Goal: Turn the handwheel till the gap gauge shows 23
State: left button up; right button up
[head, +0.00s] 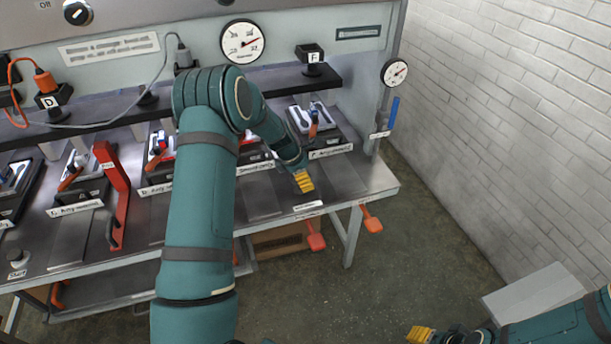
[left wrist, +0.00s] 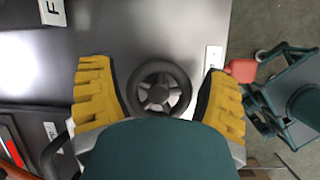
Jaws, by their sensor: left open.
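The handwheel, a dark ring with a pale spoked hub (left wrist: 159,88), shows in the left wrist view between the two yellow fingers of my left gripper (left wrist: 156,72). The gripper is open, with space between the wheel and each finger; its height over the wheel is unclear. In the head view my left gripper (head: 304,182) points down at the bench's front right, and the wheel is hidden. A large round dial (head: 242,42) sits on the back panel and a smaller one (head: 395,73) on the right post; which is the gap gauge is unclear. My right gripper (head: 420,334) is low at the bottom edge.
The metal bench (head: 350,178) holds several trays with labels. A red lever frame (head: 112,195) stands left of my left arm. Red-orange paddles (head: 372,222) stick out at the front edge. A white brick wall (head: 530,130) is to the right; the floor in front is open.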

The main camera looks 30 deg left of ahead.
pick_arm(q)
jog(key=c, duration=0.9)
